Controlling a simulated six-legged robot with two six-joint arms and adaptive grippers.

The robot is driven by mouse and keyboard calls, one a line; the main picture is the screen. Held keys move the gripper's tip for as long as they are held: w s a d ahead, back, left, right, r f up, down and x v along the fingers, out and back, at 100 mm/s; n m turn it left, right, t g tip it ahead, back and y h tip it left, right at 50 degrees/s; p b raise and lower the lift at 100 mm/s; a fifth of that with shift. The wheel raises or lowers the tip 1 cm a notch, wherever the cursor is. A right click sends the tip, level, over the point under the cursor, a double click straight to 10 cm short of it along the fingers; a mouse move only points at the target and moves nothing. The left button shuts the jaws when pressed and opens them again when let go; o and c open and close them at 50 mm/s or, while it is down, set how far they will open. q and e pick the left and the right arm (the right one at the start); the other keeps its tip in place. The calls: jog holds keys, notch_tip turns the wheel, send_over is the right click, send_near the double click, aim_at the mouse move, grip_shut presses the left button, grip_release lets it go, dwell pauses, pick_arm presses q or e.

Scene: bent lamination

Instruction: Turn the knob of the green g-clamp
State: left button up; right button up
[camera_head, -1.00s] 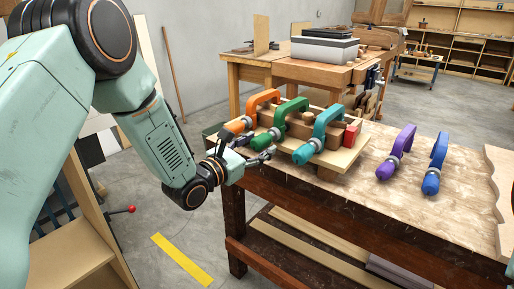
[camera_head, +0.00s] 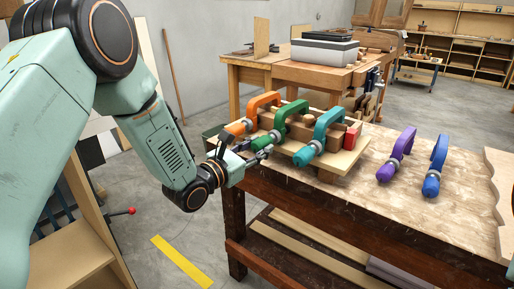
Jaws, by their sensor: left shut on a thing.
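The green g-clamp (camera_head: 289,116) sits on the bent wooden lamination between an orange g-clamp (camera_head: 262,102) and a teal g-clamp (camera_head: 327,127). Its green knob (camera_head: 259,143) points toward me, down and to the left. The other finger is mostly hidden among the knobs. My right gripper is not in view.
Purple (camera_head: 397,154) and blue (camera_head: 435,165) clamps lie farther right on the workbench (camera_head: 370,200). The bench front is clear.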

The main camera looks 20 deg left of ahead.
pick_arm(q)
jog(key=shift+m, duration=0.3)
